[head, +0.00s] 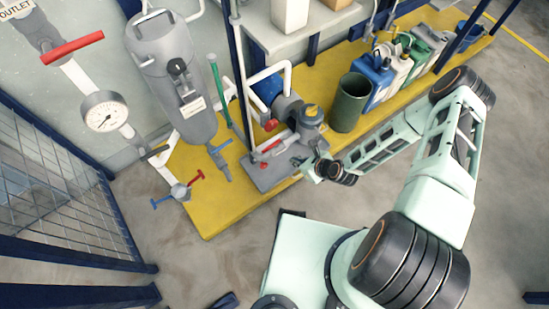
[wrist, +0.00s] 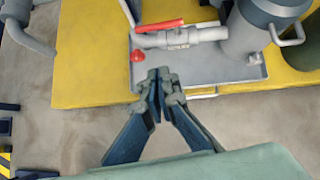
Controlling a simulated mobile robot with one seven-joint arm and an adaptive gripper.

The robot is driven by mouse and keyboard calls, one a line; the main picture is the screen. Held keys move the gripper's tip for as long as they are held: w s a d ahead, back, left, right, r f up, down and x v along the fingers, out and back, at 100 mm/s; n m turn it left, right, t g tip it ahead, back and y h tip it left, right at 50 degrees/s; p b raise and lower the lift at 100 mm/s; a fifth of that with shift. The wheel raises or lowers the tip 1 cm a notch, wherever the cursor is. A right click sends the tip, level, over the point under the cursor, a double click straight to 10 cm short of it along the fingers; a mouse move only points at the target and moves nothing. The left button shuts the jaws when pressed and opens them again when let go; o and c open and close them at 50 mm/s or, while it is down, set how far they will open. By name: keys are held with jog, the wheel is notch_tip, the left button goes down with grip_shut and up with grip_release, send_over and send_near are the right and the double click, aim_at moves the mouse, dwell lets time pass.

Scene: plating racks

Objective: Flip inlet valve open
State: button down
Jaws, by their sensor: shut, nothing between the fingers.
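A small valve (wrist: 177,37) with a red lever (wrist: 158,25) sits on a grey pipe beside the pump in the wrist view. The lever lies roughly along the pipe. A tag hangs on the valve, too small to read surely, so I cannot confirm it is the inlet valve. In the head view the red lever (head: 270,146) shows low beside the pump. My gripper (wrist: 159,80) is shut and empty, in front of the pump's grey base plate, apart from the lever. In the head view my gripper (head: 309,169) is at the plate's right side, partly hidden by my wrist.
A red knob (wrist: 137,55) stands between my fingertips and the pipe's left end. The pump (head: 309,115) and a green bin (head: 349,103) are close by on the yellow platform (head: 207,222). Another red handle (head: 72,48) is on the outlet pipe. Floor in front is clear.

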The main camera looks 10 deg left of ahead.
aim_at(271, 146)
jog(key=w+a+f+b, duration=0.3)
jog(key=w+a+f, duration=0.2)
jog(key=a+f, duration=0.3)
jog(key=shift+w+a+f, duration=0.2)
jog(key=shift+w+a, duration=0.05)
jog(key=shift+a, duration=0.85)
